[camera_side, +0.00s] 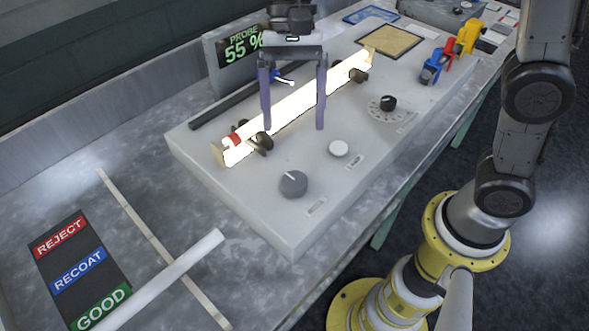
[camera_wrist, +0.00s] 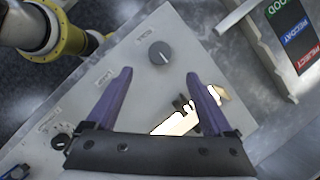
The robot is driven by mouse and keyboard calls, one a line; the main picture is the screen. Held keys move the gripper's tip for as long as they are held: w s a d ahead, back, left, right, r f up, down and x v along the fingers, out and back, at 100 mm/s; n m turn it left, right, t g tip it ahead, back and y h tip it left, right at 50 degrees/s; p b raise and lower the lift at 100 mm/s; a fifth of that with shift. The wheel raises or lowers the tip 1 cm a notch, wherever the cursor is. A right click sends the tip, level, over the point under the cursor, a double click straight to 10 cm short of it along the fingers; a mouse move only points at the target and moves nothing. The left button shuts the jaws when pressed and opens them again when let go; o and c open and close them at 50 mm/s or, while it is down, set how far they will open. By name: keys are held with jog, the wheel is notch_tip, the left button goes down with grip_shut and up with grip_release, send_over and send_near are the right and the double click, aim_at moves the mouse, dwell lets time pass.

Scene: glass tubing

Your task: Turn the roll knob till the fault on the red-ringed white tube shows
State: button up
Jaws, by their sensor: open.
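The white tube (camera_side: 300,102) lies in a cradle on the grey bench unit and glows brightly; its red ring (camera_side: 235,139) is near the left end. I can make out no fault in the glare. In the wrist view part of the glowing tube (camera_wrist: 172,125) shows behind my fingers. A large grey knob (camera_side: 293,184) with a white pointer mark stands at the unit's front; it also shows in the wrist view (camera_wrist: 160,53). Its label is too small to read. My gripper (camera_side: 293,128) has two purple fingers, open and empty, above the tube. In the wrist view the knob is beyond my fingertips (camera_wrist: 158,77).
A black knob (camera_side: 388,102) on a dial and a white button (camera_side: 339,148) are on the unit. A display (camera_side: 240,48) reads PROBE 55 %. Another white tube (camera_side: 165,277) lies near the REJECT, RECOAT, GOOD board (camera_side: 75,248). Coloured clamps (camera_side: 450,55) stand at the back right.

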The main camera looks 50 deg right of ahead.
aim_at(294, 180)
jog(key=x, duration=1)
jog(key=shift+s+a+f, duration=0.1)
jog(key=shift+f, duration=0.25)
jog(key=shift+c, duration=0.2)
jog(key=c, duration=1.3)
jog(key=n, duration=0.2)
jog(key=n+g+h, duration=0.1)
jog(key=n, duration=0.1)
jog(key=shift+a+n+h, duration=0.1)
jog(key=shift+n+h, duration=0.2)
jog(key=shift+n, duration=0.1)
grip_shut()
jog(key=o, duration=1.3)
grip_release()
jog(key=shift+o, duration=0.2)
jog(key=shift+r, duration=0.1)
